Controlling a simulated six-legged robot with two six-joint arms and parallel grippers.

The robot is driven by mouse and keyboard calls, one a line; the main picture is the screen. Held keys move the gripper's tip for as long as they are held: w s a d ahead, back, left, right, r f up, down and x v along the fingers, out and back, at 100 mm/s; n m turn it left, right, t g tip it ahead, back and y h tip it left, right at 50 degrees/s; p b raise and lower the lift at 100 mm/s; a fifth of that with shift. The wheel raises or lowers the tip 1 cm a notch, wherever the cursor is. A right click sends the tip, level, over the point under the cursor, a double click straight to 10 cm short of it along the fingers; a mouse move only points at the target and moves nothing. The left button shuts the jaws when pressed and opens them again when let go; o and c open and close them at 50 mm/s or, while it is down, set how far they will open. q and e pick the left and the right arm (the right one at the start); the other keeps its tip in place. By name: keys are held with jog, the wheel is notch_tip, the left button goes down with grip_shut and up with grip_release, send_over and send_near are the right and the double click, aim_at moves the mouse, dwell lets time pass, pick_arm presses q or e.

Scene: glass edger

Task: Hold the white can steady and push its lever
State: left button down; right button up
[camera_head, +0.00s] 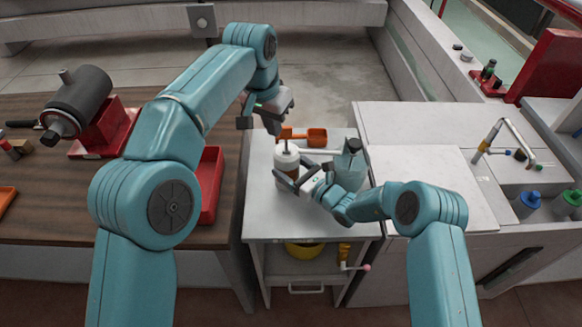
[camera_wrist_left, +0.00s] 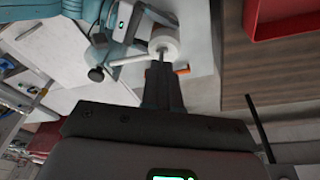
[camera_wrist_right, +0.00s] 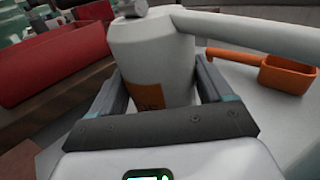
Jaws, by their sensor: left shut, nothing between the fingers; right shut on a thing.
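The white can (camera_head: 287,160) stands upright on the grey tabletop, with an orange-brown label low on its side. It also shows in the left wrist view (camera_wrist_left: 165,40) and, close up, in the right wrist view (camera_wrist_right: 152,55). A long white bar (camera_wrist_right: 245,32) reaches out from its top; I take this to be the lever (camera_head: 318,151). My right gripper (camera_head: 288,180) is shut on the can's body, one finger on each side. My left gripper (camera_head: 262,124) is shut and empty, above and behind the can. Its closed fingers (camera_wrist_left: 163,85) point toward the can and bar.
An orange scoop (camera_head: 316,137) lies behind the can. A pale blue-grey jug (camera_head: 350,168) stands close on the right, by my right wrist. A red tray (camera_head: 209,185) is on the wooden bench at left. A white worktop (camera_head: 430,190) lies at right.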

jog(key=shift+r, duration=0.1)
pick_arm(q)
jog(key=d+x, duration=0.1)
jog(key=x, duration=0.6)
jog(key=shift+w+d+f, duration=0.2)
jog(key=shift+w+d, duration=0.1)
jog(key=shift+w, duration=0.35)
dwell(1.7)
jog(key=shift+w, duration=0.3)
jog(key=shift+w, duration=0.35)
dwell(0.4)
